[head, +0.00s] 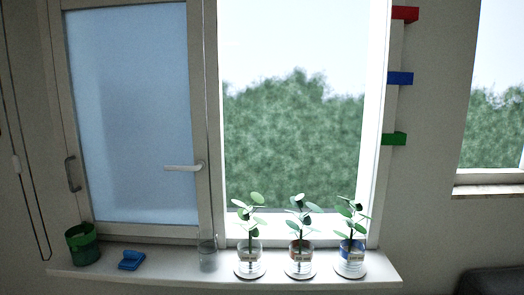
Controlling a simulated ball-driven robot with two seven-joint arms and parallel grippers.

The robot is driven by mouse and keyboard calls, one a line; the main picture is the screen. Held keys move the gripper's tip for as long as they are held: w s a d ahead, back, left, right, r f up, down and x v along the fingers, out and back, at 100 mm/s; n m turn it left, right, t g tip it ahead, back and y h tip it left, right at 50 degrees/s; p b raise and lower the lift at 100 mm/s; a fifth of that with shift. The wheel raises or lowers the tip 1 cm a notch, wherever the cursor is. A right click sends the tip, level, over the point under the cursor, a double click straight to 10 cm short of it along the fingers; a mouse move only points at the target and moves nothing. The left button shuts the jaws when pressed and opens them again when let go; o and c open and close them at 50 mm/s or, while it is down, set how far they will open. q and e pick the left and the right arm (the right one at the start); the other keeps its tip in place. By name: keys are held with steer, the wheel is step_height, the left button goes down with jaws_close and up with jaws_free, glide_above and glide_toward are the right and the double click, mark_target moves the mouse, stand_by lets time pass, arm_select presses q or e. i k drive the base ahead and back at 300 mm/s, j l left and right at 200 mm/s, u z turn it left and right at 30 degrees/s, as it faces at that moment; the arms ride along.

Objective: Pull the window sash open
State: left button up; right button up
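The window sash (204,110) is a light frame with a frosted, bluish pane (130,120) on the left of the head view. A white lever handle (184,168) lies level, pointing left, on the sash's right side. A dark grey pull handle (72,173) sits upright on the left side of the frame. The right half of the window (293,110) shows trees and sky. Neither of my grippers is in view.
The sill (200,283) holds a green pot (83,246), a blue object (131,261), a clear glass (208,256) and three potted plants (250,258) on saucers. Red (405,13), blue (400,78) and green (394,139) blocks stick out at right. A cord (17,165) hangs at far left.

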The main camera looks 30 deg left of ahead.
mark_target(61, 22)
steer(key=u, duration=1.95)
